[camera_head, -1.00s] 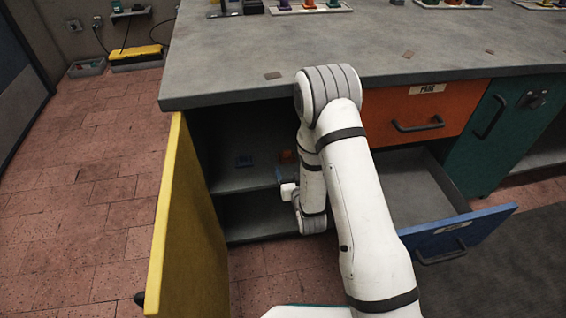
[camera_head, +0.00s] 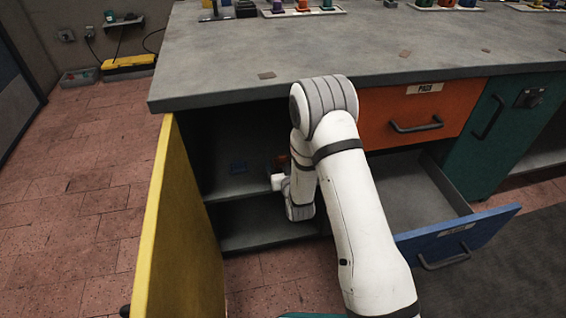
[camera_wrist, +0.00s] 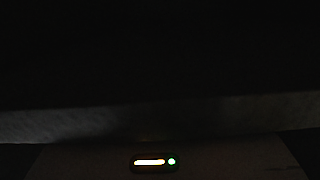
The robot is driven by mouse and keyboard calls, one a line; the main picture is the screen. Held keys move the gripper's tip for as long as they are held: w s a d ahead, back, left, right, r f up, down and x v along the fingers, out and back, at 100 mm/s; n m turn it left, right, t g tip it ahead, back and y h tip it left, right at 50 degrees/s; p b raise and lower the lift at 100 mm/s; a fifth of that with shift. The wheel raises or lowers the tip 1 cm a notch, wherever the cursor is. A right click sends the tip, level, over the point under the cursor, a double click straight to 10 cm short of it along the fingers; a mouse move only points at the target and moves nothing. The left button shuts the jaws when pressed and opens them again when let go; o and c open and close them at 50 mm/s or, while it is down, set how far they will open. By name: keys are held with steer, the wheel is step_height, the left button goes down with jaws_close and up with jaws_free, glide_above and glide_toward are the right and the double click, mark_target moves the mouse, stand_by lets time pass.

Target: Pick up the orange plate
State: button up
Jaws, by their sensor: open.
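The wrist view is almost black, with a dim grey strip and a small lit indicator at the bottom; no plate can be made out there.
The yellow door (camera_head: 172,235) stands open at left. The blue drawer (camera_head: 455,238) is pulled out at right. The grey worktop (camera_head: 230,60) overhangs the cabinet.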

steer(key=c, duration=1.2)
steer(key=shift+r, duration=0.15)
